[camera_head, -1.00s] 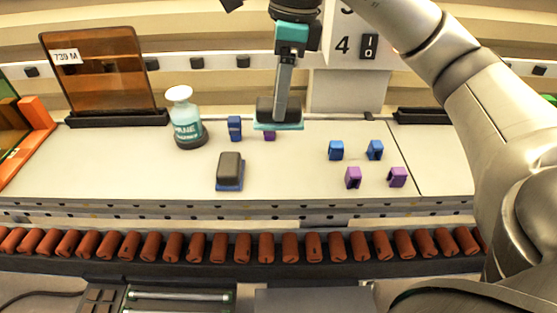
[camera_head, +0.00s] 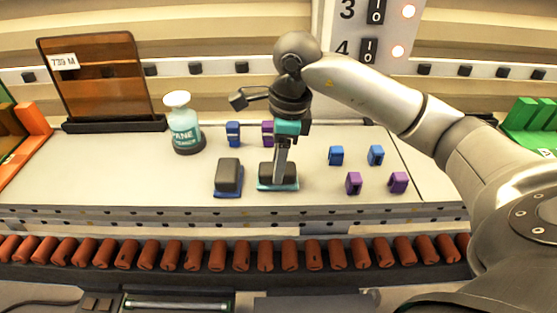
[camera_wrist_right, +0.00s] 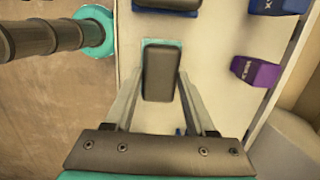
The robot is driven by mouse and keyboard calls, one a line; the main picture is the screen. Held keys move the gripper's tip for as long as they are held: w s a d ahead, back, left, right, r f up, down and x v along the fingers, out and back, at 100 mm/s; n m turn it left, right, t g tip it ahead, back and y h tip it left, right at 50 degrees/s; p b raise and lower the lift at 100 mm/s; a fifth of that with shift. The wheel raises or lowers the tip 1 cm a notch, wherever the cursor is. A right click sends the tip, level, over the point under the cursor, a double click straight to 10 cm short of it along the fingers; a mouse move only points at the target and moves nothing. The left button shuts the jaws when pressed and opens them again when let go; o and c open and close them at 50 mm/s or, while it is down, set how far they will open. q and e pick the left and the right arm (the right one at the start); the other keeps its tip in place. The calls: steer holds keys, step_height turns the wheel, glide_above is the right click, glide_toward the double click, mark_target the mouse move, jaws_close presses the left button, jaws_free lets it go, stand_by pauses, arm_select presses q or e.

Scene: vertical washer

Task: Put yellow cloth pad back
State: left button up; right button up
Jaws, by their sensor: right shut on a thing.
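No yellow pad shows. My right gripper (camera_head: 280,168) is shut on a dark-handled pad with a teal base (camera_head: 292,187). The pad is low over the white tabletop, right of a similar dark-handled pad with a blue base (camera_head: 228,178). I cannot tell whether the held pad touches the surface. In the right wrist view the two fingers (camera_wrist_right: 160,92) flank the dark handle of the teal pad (camera_wrist_right: 160,70), and the other pad (camera_wrist_right: 168,5) shows at the top edge. My left gripper is not in view.
Blue clips (camera_head: 336,155) and purple clips (camera_head: 353,183) stand to the right. Red-brown rollers (camera_head: 220,254) line the front edge. The white tabletop (camera_head: 110,175) is clear at the left.

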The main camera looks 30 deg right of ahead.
steer(key=o, duration=1.2)
steer(key=shift+f, duration=0.1)
steer(key=r, duration=0.8)
steer(key=d+r, duration=0.1)
steer(key=r, duration=0.3)
steer(key=shift+s+d, duration=0.1)
steer(key=shift+s, duration=0.3)
